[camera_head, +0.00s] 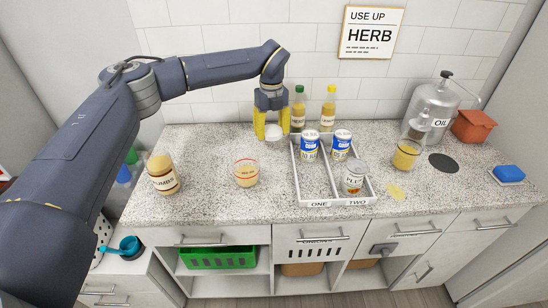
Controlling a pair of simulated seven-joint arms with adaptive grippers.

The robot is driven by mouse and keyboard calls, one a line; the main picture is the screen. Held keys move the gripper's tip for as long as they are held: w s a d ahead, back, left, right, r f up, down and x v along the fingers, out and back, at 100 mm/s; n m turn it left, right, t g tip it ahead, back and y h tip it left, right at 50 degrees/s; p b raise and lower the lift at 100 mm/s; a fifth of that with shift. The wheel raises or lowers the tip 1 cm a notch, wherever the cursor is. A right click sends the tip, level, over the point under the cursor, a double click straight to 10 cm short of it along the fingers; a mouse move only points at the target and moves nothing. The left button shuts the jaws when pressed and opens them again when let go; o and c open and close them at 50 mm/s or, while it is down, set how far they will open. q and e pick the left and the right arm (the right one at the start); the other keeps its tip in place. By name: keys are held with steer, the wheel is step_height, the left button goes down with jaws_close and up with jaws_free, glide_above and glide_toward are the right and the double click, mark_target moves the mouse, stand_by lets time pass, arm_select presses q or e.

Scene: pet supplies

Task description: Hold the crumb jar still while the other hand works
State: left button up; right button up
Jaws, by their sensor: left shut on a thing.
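The crumb jar (162,174), a tan jar with a label that appears to read CRUMBS, stands on the left part of the counter (215,205). My left gripper (272,134) is well to the right of the jar, toward the back wall, and does not touch it. Its yellow fingers point down and are shut on a small white rounded object (274,132), low over or at the counter. The fingers partly hide this object, and I cannot tell what it is. My right gripper is not in view.
A glass of tan contents (246,174) stands mid-counter. A divided tray (318,203) holds several cans. Two yellow bottles (298,108) stand behind. A filled glass (406,155), oil canister (432,107) and blue sponge (508,174) are right. The front left counter is clear.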

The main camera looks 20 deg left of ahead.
arm_select(q)
steer(key=shift+f, duration=5.8)
steer(key=shift+f, duration=0.1)
steer(key=o, duration=1.3)
steer(key=shift+c, duration=0.2)
